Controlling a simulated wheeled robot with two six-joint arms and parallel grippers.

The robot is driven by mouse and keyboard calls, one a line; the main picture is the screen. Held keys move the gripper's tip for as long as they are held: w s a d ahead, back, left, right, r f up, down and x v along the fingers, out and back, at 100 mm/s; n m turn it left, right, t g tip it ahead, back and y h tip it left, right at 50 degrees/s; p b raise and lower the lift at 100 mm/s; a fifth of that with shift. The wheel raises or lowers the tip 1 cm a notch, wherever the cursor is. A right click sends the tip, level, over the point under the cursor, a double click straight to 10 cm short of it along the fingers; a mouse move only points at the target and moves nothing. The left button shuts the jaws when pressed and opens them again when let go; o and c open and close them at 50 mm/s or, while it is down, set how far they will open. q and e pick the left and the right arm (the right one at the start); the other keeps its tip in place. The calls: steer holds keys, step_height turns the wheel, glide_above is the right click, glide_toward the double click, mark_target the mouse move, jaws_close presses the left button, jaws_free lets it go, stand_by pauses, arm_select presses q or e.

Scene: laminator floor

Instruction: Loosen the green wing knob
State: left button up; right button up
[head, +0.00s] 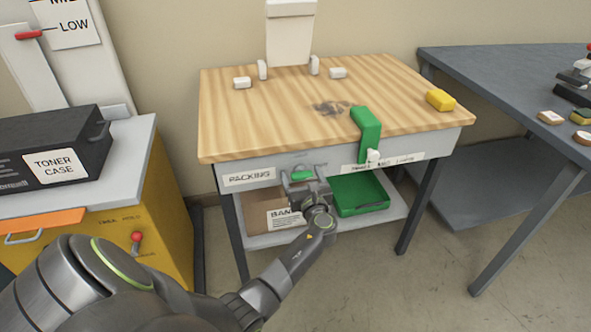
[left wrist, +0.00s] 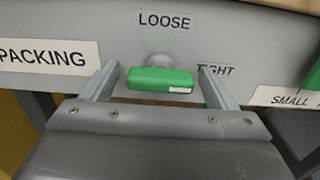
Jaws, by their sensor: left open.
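The green wing knob (head: 302,175) sits on the grey front apron of the packing table. In the left wrist view the knob (left wrist: 160,80) lies level on a pale round hub, under the word LOOSE (left wrist: 164,20), with the word TIGHT (left wrist: 216,70) to its right. My left gripper (head: 303,178) is open, and its two fingers stand on either side of the knob. In the left wrist view my left gripper (left wrist: 160,88) shows a small gap at the right end; the left end is close to the finger, and contact is unclear. My right gripper is not in view.
The packing table (head: 225,130) carries white blocks, a yellow block (head: 440,99) and a green clamp-like piece (head: 366,130). A green tray (head: 345,211) and a box are on the shelf below. A yellow cabinet (head: 165,220) stands left, a dark table (head: 480,70) right.

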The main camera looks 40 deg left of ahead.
arm_select(q)
steer(key=shift+w+a, duration=0.15)
steer(key=shift+c, duration=0.3)
steer(key=c, duration=0.9)
steer(key=shift+n, duration=0.3)
steer(key=shift+c, duration=0.2)
steer(key=shift+b, duration=0.35)
steer(key=shift+n+b, duration=0.4)
steer(key=shift+n, duration=0.5)
steer(key=n+b, duration=0.3)
steer(key=n, duration=0.2)
steer(key=shift+f, duration=0.1)
steer(key=n+b, duration=0.3)
steer(key=n, duration=0.2)
steer(key=n+b, duration=0.2)
steer(key=n, duration=0.1)
steer(key=shift+n+b, duration=0.6)
steer(key=shift+n, duration=0.7)
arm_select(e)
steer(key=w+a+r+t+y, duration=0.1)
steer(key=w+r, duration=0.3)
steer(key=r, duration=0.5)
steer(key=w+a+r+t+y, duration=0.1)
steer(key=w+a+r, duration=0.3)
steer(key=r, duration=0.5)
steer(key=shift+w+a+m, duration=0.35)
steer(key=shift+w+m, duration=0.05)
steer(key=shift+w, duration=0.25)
